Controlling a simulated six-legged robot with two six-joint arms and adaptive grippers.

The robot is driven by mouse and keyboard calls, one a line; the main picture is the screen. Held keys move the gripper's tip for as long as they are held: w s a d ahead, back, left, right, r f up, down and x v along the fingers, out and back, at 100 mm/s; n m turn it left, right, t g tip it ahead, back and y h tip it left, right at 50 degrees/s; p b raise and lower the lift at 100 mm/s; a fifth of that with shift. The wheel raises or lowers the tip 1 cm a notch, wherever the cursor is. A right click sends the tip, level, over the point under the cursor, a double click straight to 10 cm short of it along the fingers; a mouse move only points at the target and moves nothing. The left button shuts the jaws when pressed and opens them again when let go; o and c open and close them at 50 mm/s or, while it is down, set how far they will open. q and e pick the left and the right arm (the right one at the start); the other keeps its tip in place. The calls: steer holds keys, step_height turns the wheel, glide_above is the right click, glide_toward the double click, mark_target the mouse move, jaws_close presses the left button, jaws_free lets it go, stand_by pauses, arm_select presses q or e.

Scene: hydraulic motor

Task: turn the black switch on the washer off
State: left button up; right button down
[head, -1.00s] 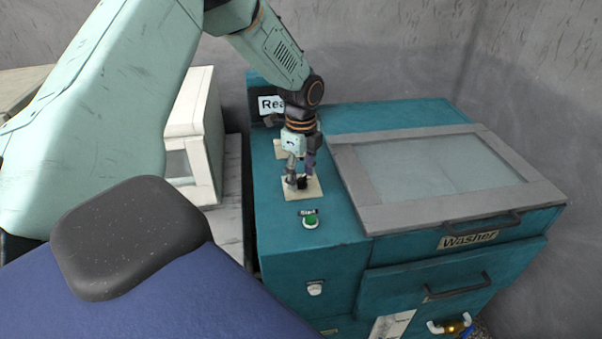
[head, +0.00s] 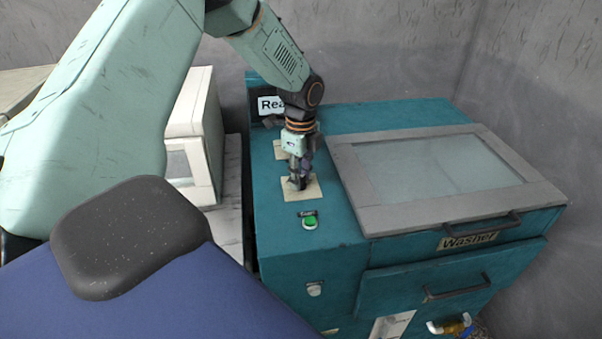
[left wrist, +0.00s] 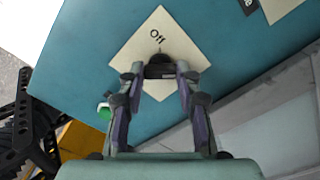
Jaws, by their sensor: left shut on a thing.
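The washer (head: 310,262) is a teal machine with a flat top. Its black switch (left wrist: 159,66) sits on a cream plate (left wrist: 188,51) marked "Off", which also shows in the head view (head: 301,194). My left gripper (head: 299,184) points down onto this plate. In the left wrist view its fingers (left wrist: 159,72) are on both sides of the switch and shut on it. In the head view the fingers mostly hide the switch. My right gripper is not in view.
A green Start button (head: 310,222) is just in front of the plate. A grey-framed glass lid (head: 440,165) lies to the right. A second cream plate (head: 279,150) is behind the gripper. A white cabinet (head: 205,130) stands to the left.

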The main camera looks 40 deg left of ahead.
arm_select(q)
steer(key=n+p, duration=0.3)
steer(key=shift+r, duration=0.15)
steer(key=n+p, duration=0.3)
steer(key=n, duration=0.2)
steer(key=n+p, duration=0.3)
steer(key=n, duration=0.2)
steer(key=shift+p, duration=0.3)
steer(key=shift+n+p, duration=0.95)
steer(key=shift+n, duration=1.25)
steer(key=shift+f, duration=0.2)
steer(key=o, duration=1.2)
steer(key=shift+c, duration=0.2)
steer(key=shift+r, duration=0.15)
